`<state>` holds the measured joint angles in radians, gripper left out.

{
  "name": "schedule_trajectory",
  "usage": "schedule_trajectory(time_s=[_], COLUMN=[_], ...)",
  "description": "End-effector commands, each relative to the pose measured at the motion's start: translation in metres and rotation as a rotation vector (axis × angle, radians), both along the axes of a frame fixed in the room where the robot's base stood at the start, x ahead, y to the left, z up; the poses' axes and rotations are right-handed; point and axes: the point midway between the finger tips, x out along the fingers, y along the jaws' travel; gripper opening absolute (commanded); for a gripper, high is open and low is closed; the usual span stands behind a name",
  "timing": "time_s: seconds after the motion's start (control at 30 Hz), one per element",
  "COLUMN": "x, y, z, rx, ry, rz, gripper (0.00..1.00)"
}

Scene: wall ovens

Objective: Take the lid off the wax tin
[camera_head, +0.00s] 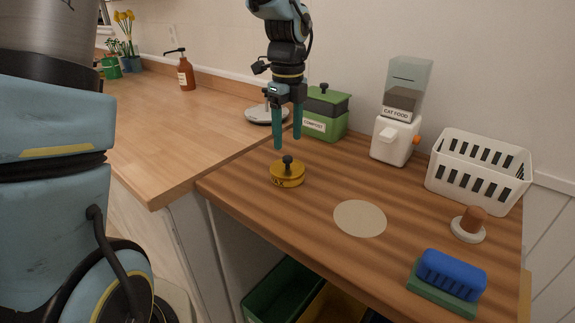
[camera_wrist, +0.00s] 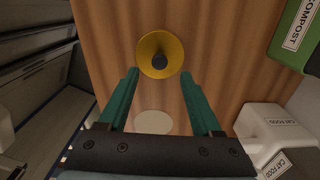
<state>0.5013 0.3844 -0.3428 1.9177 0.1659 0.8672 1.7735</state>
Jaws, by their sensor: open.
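The wax tin (camera_head: 287,178) is a low round yellow tin with dark lettering on its side. It stands on the striped wooden counter. Its yellow lid (camera_head: 282,167) is on and carries a dark round knob (camera_head: 287,159). In the wrist view the lid (camera_wrist: 147,66) shows from above, with the knob (camera_wrist: 160,61) near its middle. My gripper (camera_head: 287,145) points down above the tin, its teal fingers apart and empty. In the wrist view my gripper (camera_wrist: 160,75) has the lid just beyond its fingertips, roughly centred between them. The fingers do not appear to touch the knob.
A green compost bin (camera_head: 326,112) and a cat food dispenser (camera_head: 395,135) stand behind. A pale round mat (camera_head: 360,218) lies bare to the right. A white basket (camera_head: 480,190), a wooden-handled tool (camera_head: 469,224) and a blue brush (camera_head: 450,273) are farther right.

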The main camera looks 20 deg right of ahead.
Motion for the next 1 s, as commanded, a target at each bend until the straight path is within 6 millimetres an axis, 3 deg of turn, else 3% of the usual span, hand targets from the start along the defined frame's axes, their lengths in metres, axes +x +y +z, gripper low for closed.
schedule_trajectory(time_s=[0.17,0.4,0.7,1.0], x=[-0.001,0.000,0.001,0.000], y=[0.001,0.001,0.000,0.000], z=[-0.013,-0.047,-0.055,-0.054], rx=[0.004,0.001,-0.001,-0.001], ry=[0.004,0.002,0.000,0.000], rz=[-0.001,0.001,0.002,0.002], gripper=[0.66,0.66,0.66,0.34])
